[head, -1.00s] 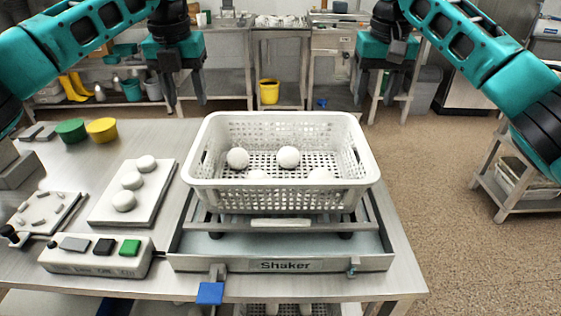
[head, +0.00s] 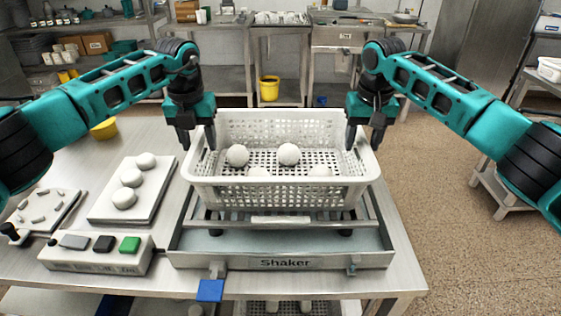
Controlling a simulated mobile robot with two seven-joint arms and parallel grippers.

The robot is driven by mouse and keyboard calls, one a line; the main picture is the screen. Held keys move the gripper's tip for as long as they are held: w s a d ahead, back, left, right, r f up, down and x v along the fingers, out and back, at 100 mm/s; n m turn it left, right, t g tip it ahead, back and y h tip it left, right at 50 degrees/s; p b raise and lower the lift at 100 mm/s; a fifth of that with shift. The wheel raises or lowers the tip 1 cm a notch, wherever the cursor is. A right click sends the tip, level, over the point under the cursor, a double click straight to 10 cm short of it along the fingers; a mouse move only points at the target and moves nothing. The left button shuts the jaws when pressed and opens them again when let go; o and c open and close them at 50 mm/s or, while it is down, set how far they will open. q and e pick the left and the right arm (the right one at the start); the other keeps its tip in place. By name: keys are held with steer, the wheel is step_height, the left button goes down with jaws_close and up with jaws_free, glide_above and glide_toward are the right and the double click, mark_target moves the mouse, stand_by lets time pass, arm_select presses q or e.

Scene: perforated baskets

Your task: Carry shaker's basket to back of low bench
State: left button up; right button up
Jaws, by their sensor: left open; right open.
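The white perforated basket (head: 280,195) sits on the shaker (head: 285,262) in the middle of the head view. Several round white balls (head: 288,155) lie in it. My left gripper (head: 199,147) is open at the basket's left rim, one finger on each side of the rim. My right gripper (head: 364,143) is open at the right rim, also with a finger on each side. Neither gripper is closed on the rim. A low metal bench (head: 497,205) stands on the floor at the right, partly hidden by my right arm.
A white slab with round pieces (head: 130,200), a tray of small pieces (head: 40,212) and a button box (head: 95,255) lie left of the shaker. Open floor (head: 440,230) lies right of the table.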

arm_select(q)
steer(key=shift+f, duration=0.15)
arm_select(e)
steer(key=shift+f, duration=0.15)
arm_select(q)
steer(key=c, duration=0.9)
arm_select(e)
steer(key=c, duration=0.9)
arm_select(q)
jaws_close()
arm_select(e)
jaws_close()
arm_select(q)
steer(key=shift+d, duration=0.1)
